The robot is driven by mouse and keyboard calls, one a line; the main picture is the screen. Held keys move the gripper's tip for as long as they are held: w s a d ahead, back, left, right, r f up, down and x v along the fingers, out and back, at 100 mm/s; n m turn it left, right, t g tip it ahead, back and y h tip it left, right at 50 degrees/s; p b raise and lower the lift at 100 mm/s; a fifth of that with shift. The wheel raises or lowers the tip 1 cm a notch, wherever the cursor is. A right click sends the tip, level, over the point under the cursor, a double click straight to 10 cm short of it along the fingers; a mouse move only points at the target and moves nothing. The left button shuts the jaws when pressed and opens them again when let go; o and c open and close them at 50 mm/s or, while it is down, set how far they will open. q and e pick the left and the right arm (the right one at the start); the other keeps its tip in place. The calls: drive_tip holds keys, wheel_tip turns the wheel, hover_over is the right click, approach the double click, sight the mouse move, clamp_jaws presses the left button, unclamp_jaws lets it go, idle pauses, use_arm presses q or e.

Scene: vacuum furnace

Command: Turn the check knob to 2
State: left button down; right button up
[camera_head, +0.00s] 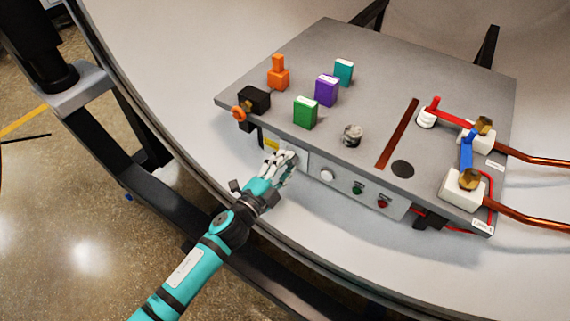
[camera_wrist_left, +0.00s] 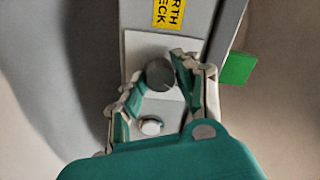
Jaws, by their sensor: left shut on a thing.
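The check knob (camera_wrist_left: 159,75) is a dark grey round knob on a light plate in the left wrist view, below a yellow label (camera_wrist_left: 168,12) whose visible letters read "RTH" and "ECK". My left gripper (camera_wrist_left: 158,72) has its fingers on both sides of this knob and is shut on it. In the head view my left gripper (camera_head: 285,160) is at the front face of the grey box (camera_head: 380,80) and hides the knob. I cannot read the knob's setting or any scale marks. My right gripper is in neither view.
A white round button (camera_head: 327,175), a green button (camera_head: 358,188) and a red button (camera_head: 383,201) sit right of my gripper on the front panel. Coloured blocks, including a green one (camera_head: 305,112), stand on top. Copper rods (camera_head: 535,213) leave the box at right.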

use_arm(q)
drive_tip(key=shift+m, duration=0.5)
drive_tip(key=c, duration=1)
unclamp_jaws()
drive_tip(key=shift+o, duration=0.2)
drive_tip(key=v, duration=1.2)
